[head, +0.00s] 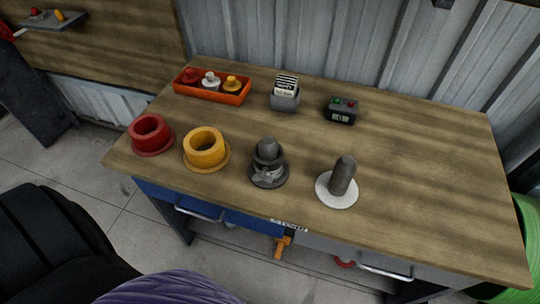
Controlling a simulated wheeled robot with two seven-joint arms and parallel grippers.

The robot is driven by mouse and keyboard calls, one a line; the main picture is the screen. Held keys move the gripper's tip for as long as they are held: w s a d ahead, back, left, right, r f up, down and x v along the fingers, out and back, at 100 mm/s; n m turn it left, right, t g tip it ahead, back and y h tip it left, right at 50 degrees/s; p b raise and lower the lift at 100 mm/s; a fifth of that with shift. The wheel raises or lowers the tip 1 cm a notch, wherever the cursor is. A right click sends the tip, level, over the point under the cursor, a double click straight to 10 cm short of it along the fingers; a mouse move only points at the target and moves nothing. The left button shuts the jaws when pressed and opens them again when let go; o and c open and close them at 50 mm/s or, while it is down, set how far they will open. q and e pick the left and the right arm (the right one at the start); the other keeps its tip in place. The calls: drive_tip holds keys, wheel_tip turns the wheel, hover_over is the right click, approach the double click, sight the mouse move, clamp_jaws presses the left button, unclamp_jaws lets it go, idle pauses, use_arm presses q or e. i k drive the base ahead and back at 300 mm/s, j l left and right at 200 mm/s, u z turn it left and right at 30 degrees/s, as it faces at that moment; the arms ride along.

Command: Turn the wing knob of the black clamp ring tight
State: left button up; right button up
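The black clamp ring (268,181) appears as a dark grey, stacked round piece near the front middle of the wooden table (400,150). A rounded dark plug or post rises from its centre. A small greyish part on its front side may be the wing knob, but it is too small to be sure or to tell how tight it is. Neither my left nor my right gripper shows in the head view, and nothing touches the ring.
A red ring (151,148) and a yellow ring (190,148) stand left of it. A grey post (343,174) on a white disc is at right. Behind are an orange tray (233,99), a card holder (284,100) and a control box (341,117). The table's right side is clear.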

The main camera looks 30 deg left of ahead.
sight(255, 177)
drive_tip(key=j+u, duration=0.15)
drive_tip(key=u, duration=0.8)
